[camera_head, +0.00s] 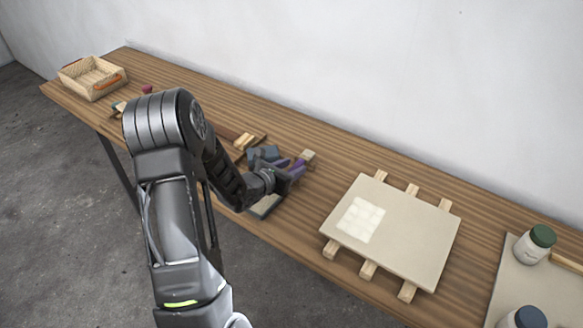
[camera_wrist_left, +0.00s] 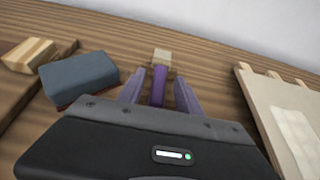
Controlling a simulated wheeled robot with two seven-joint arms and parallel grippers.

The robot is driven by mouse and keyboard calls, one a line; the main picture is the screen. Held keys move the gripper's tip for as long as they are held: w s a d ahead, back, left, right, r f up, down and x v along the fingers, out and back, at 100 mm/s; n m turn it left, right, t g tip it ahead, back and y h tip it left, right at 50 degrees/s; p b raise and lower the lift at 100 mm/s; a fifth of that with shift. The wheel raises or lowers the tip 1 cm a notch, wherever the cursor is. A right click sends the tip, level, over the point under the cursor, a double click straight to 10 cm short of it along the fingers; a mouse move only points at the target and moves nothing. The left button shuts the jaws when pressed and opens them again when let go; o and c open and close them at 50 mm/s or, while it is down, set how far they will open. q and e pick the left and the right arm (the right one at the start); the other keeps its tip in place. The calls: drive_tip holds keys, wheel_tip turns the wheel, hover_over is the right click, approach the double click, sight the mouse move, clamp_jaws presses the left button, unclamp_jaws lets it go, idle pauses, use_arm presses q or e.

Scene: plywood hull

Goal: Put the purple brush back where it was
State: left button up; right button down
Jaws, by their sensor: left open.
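The purple brush (camera_wrist_left: 158,84) lies on the workbench, its purple handle between the fingers of my left gripper (camera_wrist_left: 158,92) in the left wrist view. A pale tan block-like end (camera_wrist_left: 162,57) shows just past the handle, and looks like the brush's head. My left gripper (camera_head: 290,168) is open, low over the bench in the head view, with its fingers on either side of the handle. Whether they touch it I cannot tell. The near part of the handle is hidden behind the gripper body. My right gripper is not in view.
A blue-grey block (camera_wrist_left: 80,78) and a striped wooden block (camera_wrist_left: 28,54) are left of the gripper. A panel on wooden slats (camera_head: 415,240) is to the right. A wicker basket (camera_head: 92,78) stands far left; a green-lidded jar (camera_head: 533,246) far right. The bench's back strip is clear.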

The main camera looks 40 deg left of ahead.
use_arm(q)
drive_tip(key=shift+r+p, duration=0.75)
drive_tip(key=shift+p, duration=0.15)
drive_tip(key=b+v, duration=0.2)
drive_tip(key=v, duration=0.8)
drive_tip(key=shift+s, duration=0.4)
drive_tip(key=shift+s+r, duration=0.25)
drive_tip(key=shift+s, duration=0.3)
